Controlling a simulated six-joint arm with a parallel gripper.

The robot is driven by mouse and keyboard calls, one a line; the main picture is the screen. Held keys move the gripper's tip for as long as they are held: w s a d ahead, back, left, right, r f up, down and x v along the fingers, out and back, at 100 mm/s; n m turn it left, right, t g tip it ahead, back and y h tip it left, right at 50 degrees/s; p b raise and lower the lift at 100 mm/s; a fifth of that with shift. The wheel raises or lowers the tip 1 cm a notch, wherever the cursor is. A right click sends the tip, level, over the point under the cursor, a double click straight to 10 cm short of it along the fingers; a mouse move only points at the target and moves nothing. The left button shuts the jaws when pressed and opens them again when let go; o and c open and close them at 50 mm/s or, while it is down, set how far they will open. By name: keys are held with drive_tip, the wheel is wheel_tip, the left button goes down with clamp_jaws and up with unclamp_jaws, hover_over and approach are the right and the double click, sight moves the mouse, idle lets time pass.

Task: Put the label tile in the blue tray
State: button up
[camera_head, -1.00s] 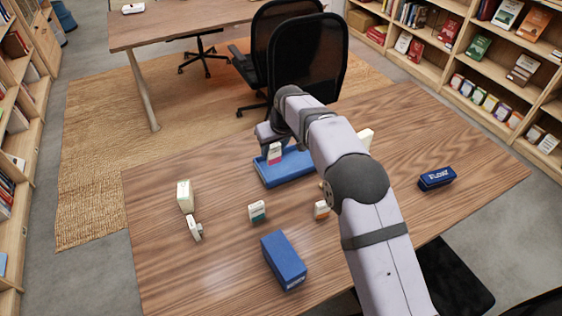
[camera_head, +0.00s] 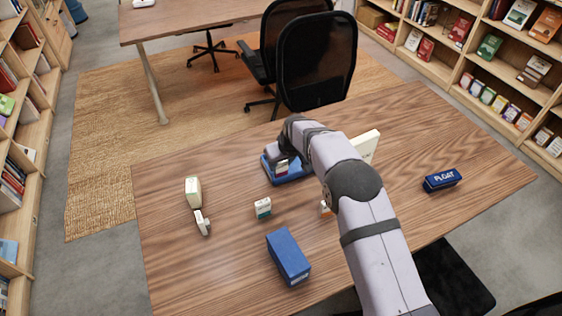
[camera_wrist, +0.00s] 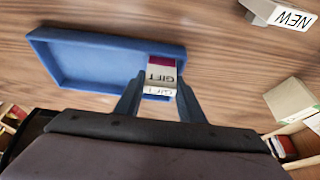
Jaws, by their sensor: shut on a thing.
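The label tile, a small white block with a magenta band and the word GIFT, is between my fingers in the wrist view (camera_wrist: 161,72). My gripper (camera_wrist: 158,88) is shut on the tile. The blue tray (camera_wrist: 85,43) lies beneath, with the tile over its right part in the wrist view. In the head view the tray (camera_head: 268,170) is partly hidden by my arm. I cannot tell whether the tile touches the tray floor.
A blue box (camera_head: 288,257) lies near the table's front, and a dark blue lettered box (camera_head: 442,180) on the right. A white panel (camera_head: 367,144) shows behind my arm.

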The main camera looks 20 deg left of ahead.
drive_tip(key=shift+f, duration=0.1)
drive_tip(key=o, duration=1)
drive_tip(key=shift+o, duration=0.2)
drive_tip(key=shift+r, duration=0.25)
drive_tip(key=b+v, duration=0.2)
drive_tip(key=v, duration=1)
drive_tip(key=shift+f, duration=0.1)
